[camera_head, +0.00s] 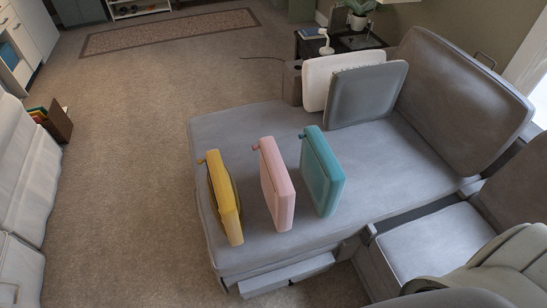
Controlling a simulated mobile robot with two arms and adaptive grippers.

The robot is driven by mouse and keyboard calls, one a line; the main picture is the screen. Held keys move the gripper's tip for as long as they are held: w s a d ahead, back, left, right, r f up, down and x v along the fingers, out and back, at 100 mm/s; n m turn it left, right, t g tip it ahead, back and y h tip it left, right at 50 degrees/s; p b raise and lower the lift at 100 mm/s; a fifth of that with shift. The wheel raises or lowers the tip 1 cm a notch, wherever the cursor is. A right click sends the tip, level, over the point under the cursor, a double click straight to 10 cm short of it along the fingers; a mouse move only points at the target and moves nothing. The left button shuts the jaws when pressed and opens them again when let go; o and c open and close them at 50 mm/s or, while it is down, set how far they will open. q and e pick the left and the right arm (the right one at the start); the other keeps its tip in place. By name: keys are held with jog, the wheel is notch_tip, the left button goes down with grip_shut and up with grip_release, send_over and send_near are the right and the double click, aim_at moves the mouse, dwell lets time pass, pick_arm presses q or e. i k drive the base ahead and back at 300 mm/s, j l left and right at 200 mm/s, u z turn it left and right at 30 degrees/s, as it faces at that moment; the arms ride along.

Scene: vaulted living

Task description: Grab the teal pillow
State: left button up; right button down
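The teal pillow (321,172) stands upright on edge on the grey sofa's chaise seat (240,122). It is the rightmost of three coloured pillows in a row. A pink pillow (277,186) stands just left of it, with a narrow gap between them. A yellow pillow (225,200) stands further left, near the seat's left edge. A small tab sticks out at the top far corner of each. Neither of my grippers is in view, and nothing touches the teal pillow.
A white cushion (317,84) and a grey cushion (366,94) lean at the far end of the seat. A large grey back cushion (462,98) stands at the right. The seat right of the teal pillow is clear. Open carpet (130,170) lies to the left.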

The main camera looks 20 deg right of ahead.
aim_at(325, 179)
jog(key=z, duration=1.1)
